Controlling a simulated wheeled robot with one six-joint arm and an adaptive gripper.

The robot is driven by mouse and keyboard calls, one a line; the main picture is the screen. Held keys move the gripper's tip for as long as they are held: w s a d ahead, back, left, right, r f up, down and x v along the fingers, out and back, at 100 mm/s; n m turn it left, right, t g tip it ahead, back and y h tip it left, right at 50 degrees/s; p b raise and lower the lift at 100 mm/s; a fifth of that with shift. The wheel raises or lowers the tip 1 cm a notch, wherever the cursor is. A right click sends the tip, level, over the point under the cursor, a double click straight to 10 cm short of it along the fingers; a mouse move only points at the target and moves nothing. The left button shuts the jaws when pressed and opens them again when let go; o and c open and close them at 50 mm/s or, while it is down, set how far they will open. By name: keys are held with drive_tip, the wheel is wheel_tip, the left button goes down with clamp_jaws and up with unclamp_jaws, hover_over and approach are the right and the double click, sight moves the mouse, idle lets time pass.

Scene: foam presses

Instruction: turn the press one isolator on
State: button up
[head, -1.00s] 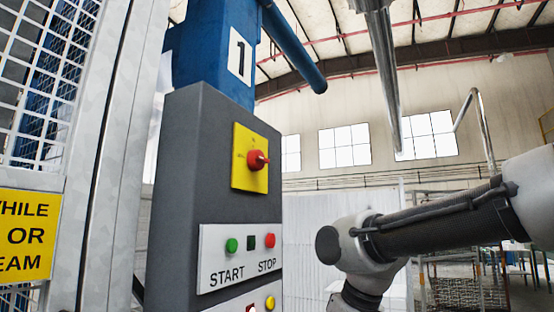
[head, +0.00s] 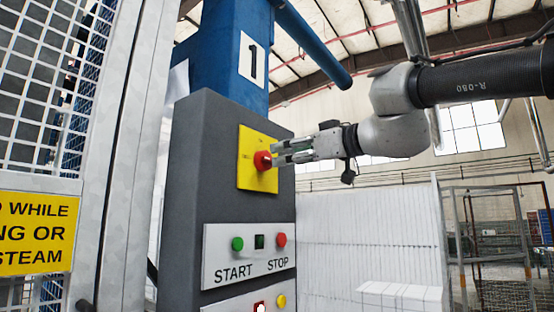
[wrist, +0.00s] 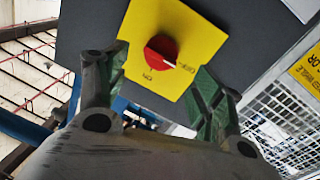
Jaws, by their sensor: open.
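The press one isolator is a red rotary knob (head: 262,160) on a yellow plate (head: 247,178), high on the dark grey control box (head: 200,150) under the blue column marked 1. My gripper (head: 280,152) is open and level with the knob, its fingertips close to it from the right. In the wrist view the red knob (wrist: 161,52) shows between the two green-padded fingers, with the yellow plate (wrist: 190,30) behind. A pale mark on the knob points toward the lower right in that view, near small dark lettering. I cannot tell whether the fingers touch the knob.
Below the isolator is a white panel with a green START button (head: 237,244) and a red STOP button (head: 281,240). A lit red lamp (head: 260,307) and a yellow button (head: 281,300) sit lower. A mesh guard (head: 40,90) stands at the left.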

sight(266, 160)
drive_tip(key=x, duration=0.6)
drive_tip(key=shift+w+a+f, duration=0.1)
drive_tip(key=shift+a, duration=0.05)
drive_tip(key=c, duration=1)
